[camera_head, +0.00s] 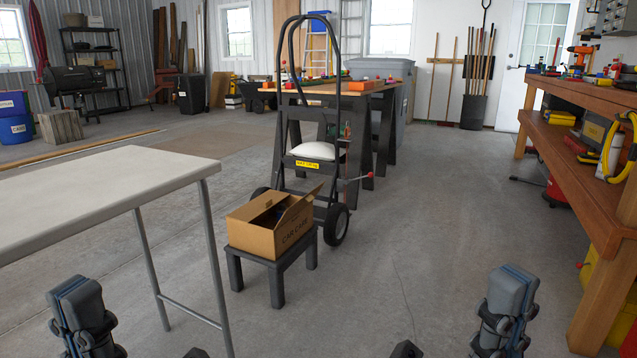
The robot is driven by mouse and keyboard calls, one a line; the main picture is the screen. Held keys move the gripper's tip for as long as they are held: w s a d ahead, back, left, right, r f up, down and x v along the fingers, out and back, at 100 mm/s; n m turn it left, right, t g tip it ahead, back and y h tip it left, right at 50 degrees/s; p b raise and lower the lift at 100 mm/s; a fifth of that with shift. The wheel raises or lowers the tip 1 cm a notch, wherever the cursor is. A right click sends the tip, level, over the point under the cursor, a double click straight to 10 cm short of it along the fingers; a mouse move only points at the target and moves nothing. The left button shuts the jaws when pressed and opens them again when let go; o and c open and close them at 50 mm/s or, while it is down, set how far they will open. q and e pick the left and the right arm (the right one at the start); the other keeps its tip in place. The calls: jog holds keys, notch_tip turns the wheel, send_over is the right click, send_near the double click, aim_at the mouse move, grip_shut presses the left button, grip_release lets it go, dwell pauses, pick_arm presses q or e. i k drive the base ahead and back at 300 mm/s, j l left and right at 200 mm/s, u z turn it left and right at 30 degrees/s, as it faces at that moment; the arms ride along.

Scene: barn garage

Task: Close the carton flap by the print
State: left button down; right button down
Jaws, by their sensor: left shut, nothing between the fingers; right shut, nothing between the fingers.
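A brown cardboard carton (250,238) sits on a small dark stool in the middle of the floor. Its top is open, and something dark shows inside. The face toward the lower right carries the print "CAR CARE" (293,236). A flap (298,209) stands up, tilted, along the edge above that print. My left gripper (75,288) is at the bottom left, shut and empty. My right gripper (513,285) is at the bottom right, shut and empty. Both are well apart from the carton, nearer to me.
The stool (272,265) stands in front of a black hand truck (336,130). A white-topped table (110,185) is at the left, its leg near the stool. A wooden workbench (575,160) with tools lines the right. The floor between stool and workbench is clear.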

aim_at(296, 208)
jog(key=i+l, duration=0.15)
jog(key=i, duration=0.35)
jog(key=i+l+u, duration=0.1)
jog(key=i, duration=0.45)
jog(key=i+l, duration=0.15)
jog(key=i, duration=0.35)
jog(key=i+l, duration=0.2)
jog(key=i, duration=0.3)
jog(key=i+l+u, duration=0.1)
jog(key=i, duration=0.45)
